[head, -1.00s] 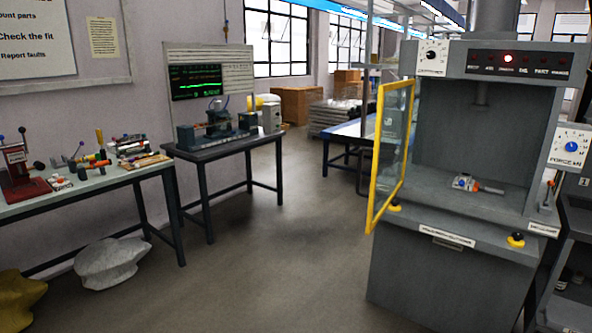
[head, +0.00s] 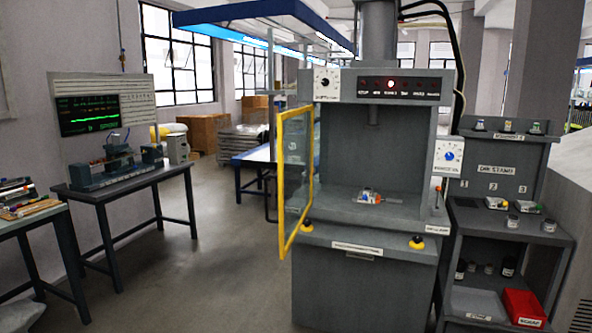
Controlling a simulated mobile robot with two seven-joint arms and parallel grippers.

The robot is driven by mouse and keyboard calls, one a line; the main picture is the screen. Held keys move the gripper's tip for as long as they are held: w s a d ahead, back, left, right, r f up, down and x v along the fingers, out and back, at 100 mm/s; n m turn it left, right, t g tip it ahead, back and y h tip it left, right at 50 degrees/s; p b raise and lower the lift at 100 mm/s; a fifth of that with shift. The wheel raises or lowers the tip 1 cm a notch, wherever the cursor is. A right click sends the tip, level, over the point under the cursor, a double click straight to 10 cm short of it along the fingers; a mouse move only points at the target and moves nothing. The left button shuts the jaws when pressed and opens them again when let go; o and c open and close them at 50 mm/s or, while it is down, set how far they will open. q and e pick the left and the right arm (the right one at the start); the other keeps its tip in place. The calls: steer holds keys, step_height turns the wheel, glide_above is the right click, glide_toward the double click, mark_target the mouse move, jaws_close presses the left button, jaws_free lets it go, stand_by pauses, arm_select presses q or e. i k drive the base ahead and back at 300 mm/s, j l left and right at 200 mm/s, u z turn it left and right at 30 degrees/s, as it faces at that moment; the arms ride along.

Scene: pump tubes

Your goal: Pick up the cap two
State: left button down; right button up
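I cannot tell for certain which part is cap two. A grey stand (head: 466,215) at the right has a back panel that seems marked 1, 2 and 3. Small parts sit along its top ledge: a left one (head: 480,124), a middle one (head: 507,127) and a right one (head: 536,128). On its shelf are two small light-coloured pieces, a left one (head: 495,203) and a right one (head: 525,207), with small cylinders, one at the left (head: 513,221) and one at the right (head: 549,225). Neither of my grippers is in view.
A grey press (head: 372,260) stands in the centre with its yellow-framed door (head: 283,185) swung open and a small part (head: 370,197) inside. A red bin (head: 524,307) is low in the stand. A bench (head: 140,180) is at the left. Open floor lies between bench and press.

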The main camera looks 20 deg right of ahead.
mark_target(369, 194)
steer(key=i+j+z, duration=0.1)
steer(key=z, duration=0.4)
steer(key=j+z, duration=0.3)
steer(key=z, duration=0.15)
steer(key=j+z, duration=0.5)
steer(key=j, duration=0.35)
steer(key=k+j+z, duration=0.1)
steer(key=j, duration=0.35)
steer(key=k+j+z, duration=0.1)
steer(key=j, duration=0.35)
steer(key=k+j, duration=0.1)
steer(key=j, duration=0.45)
steer(key=k+j, duration=0.1)
steer(key=j, duration=0.4)
steer(key=k+j, duration=0.1)
steer(key=j, duration=0.45)
steer(key=i+l+z, duration=0.4)
steer(key=i+z, duration=0.15)
steer(key=i, duration=0.15)
steer(key=i+l+z, duration=0.1)
steer(key=i+z, duration=0.15)
steer(key=i, duration=0.15)
